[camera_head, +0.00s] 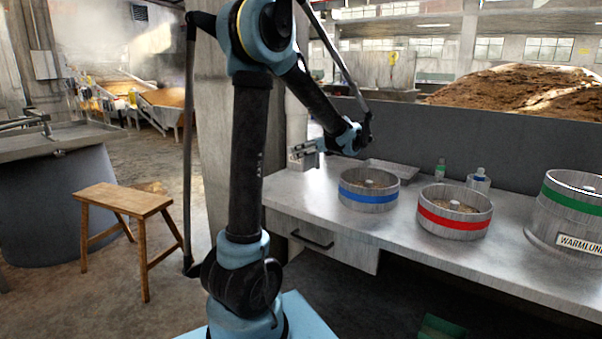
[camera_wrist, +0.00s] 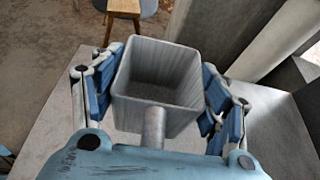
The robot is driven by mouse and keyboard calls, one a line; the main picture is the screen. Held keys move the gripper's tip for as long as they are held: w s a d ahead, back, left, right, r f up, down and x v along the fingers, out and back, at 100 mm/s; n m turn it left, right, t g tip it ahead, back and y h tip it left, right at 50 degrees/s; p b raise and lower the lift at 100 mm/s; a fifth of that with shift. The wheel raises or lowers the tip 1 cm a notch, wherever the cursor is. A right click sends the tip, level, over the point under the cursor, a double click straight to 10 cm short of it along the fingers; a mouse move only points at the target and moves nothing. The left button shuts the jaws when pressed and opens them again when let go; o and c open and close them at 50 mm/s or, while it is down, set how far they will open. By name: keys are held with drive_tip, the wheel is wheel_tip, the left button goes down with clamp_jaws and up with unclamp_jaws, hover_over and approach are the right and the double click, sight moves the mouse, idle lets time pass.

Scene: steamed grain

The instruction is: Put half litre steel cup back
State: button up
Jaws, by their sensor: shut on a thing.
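The half litre steel cup (camera_wrist: 158,72) is a square, open-topped grey vessel in the middle of the wrist view. A short round stem or handle joins its near side. The blue finger pads of my gripper (camera_head: 306,150) press on its left and right walls, so the gripper is shut on it. The cup looks empty. In the head view the gripper is above the left end of the steel bench (camera_head: 290,200), where the cup is small and hard to tell from the fingers.
On the bench stand a blue-banded drum (camera_head: 368,197), a red-banded drum (camera_head: 455,220) and a larger green-banded drum (camera_head: 573,225). A flat tray (camera_head: 392,168) and small bottles (camera_head: 440,169) lie behind them. A wooden stool (camera_head: 124,198) stands on the floor at left.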

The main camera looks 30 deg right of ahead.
sight(310, 164)
drive_tip(key=shift+d+f, duration=0.1)
drive_tip(key=shift+f, duration=3.25)
drive_tip(key=shift+s, duration=0.1)
drive_tip(key=o, duration=2.1)
